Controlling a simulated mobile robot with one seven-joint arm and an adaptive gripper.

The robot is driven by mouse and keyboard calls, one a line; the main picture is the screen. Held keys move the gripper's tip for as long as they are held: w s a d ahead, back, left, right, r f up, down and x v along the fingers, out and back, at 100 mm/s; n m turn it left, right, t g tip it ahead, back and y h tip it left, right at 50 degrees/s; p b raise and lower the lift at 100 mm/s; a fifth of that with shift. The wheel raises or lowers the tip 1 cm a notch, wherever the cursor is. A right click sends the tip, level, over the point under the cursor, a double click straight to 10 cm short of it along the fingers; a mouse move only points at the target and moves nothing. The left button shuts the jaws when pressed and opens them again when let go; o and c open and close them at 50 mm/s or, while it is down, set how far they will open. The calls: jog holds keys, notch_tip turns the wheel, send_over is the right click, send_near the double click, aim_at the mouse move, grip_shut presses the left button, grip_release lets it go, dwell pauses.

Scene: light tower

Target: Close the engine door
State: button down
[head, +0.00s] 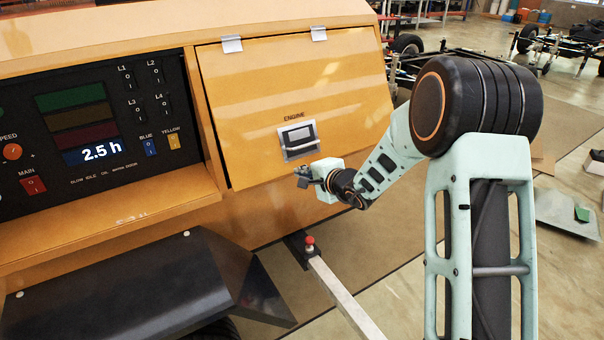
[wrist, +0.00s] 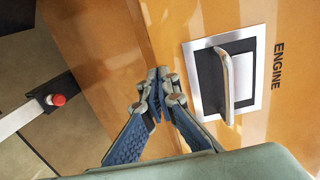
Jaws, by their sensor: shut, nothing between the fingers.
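The engine door (head: 290,80) is an orange panel on the orange machine body, with hinges along its top edge and the word ENGINE on it. It lies nearly flush, with a thin dark gap along its left side; I cannot tell if it is fully closed. Its silver latch handle (head: 298,138) also shows in the wrist view (wrist: 226,85). My gripper (head: 304,176) is just below the handle, near the door's lower edge. In the wrist view my gripper (wrist: 160,80) has its fingertips together, empty, beside the handle. I cannot tell whether they touch the panel.
A black control panel (head: 90,110) with switches and a 2.5 h display is left of the door. A dark fender (head: 130,290) juts out at lower left. A pale bar with a red knob (head: 310,241) extends below the door.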

jog(key=w+a+b, duration=0.1)
jog(key=b, duration=0.2)
jog(key=w+f+b, duration=0.1)
jog(key=b, duration=0.2)
jog(key=shift+w+a+f+t+y, duration=0.1)
jog(key=shift+a+f+t+y, duration=0.2)
jog(key=shift+a+t, duration=0.1)
jog(key=shift+r, duration=0.1)
jog(key=shift+d, duration=0.1)
